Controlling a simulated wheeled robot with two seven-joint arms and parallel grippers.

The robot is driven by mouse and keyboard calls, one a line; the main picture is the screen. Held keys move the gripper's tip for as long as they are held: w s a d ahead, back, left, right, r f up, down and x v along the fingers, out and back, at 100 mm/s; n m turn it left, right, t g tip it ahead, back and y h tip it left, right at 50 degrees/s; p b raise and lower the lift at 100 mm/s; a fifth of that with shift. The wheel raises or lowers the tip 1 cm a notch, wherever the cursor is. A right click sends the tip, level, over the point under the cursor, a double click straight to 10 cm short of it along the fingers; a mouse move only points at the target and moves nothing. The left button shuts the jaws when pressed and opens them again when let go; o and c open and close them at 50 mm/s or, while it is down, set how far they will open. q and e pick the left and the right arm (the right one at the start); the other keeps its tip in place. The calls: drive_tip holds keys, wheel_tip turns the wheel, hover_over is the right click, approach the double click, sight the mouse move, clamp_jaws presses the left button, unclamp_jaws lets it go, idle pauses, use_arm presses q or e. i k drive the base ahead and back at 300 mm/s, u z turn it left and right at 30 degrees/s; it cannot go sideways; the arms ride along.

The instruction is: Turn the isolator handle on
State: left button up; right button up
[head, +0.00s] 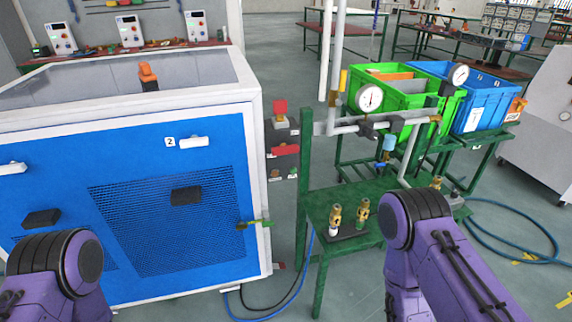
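An orange part (148,72) stands upright on the cabinet's top and may also be a control. Only purple and black links of my two arms show, at the lower left and lower right. Both grippers are out of view.
A green metal stand (340,240) with grey pipes, a gauge (369,97) and brass fittings stands right of the cabinet. Green and blue crates (480,105) are behind it. Hoses lie on the floor. A narrow floor gap separates cabinet and stand.

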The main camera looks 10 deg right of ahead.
sight(284, 149)
drive_tip(key=u, duration=0.25)
drive_tip(key=i, duration=0.5)
drive_tip(key=z, duration=1.2)
